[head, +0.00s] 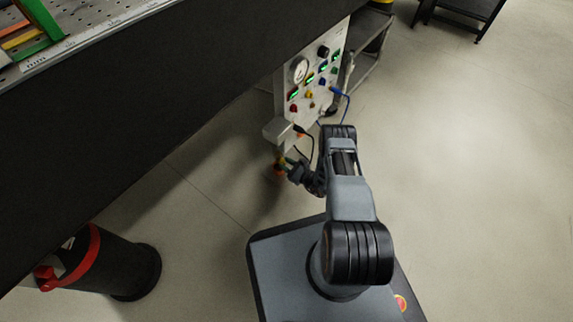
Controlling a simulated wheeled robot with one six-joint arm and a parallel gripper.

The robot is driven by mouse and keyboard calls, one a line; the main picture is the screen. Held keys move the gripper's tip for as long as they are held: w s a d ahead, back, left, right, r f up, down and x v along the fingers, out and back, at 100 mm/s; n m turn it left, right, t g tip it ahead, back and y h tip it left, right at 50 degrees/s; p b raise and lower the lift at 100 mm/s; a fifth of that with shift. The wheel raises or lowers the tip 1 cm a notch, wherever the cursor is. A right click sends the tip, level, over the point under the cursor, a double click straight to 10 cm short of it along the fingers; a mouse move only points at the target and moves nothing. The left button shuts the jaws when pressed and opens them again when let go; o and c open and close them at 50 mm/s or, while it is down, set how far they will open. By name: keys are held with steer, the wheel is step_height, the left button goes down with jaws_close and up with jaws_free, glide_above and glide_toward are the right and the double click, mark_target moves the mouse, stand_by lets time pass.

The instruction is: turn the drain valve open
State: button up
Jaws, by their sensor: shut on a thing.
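The drain valve (279,169) shows as a small orange-and-brass fitting low at the panel's lower left end. My gripper (288,165) is at the end of my arm, reaching left to the valve. Its jaws are shut on a part of the valve. The jaws are small and dark here, so the handle and how far it is turned cannot be made out.
A panel (317,82) with a gauge, lit displays and coloured knobs stands above the valve. A grey box (278,129) and hanging cables are close above my gripper. A dark bench (150,110) fills the left. A black bin (125,270) stands lower left. Floor at right is clear.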

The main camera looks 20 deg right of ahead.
steer(key=shift+s+m, duration=0.1)
steer(key=shift+m, duration=3.5)
steer(key=o, duration=0.6)
steer(key=shift+d, duration=0.1)
steer(key=o, duration=0.3)
steer(key=shift+o, duration=0.2)
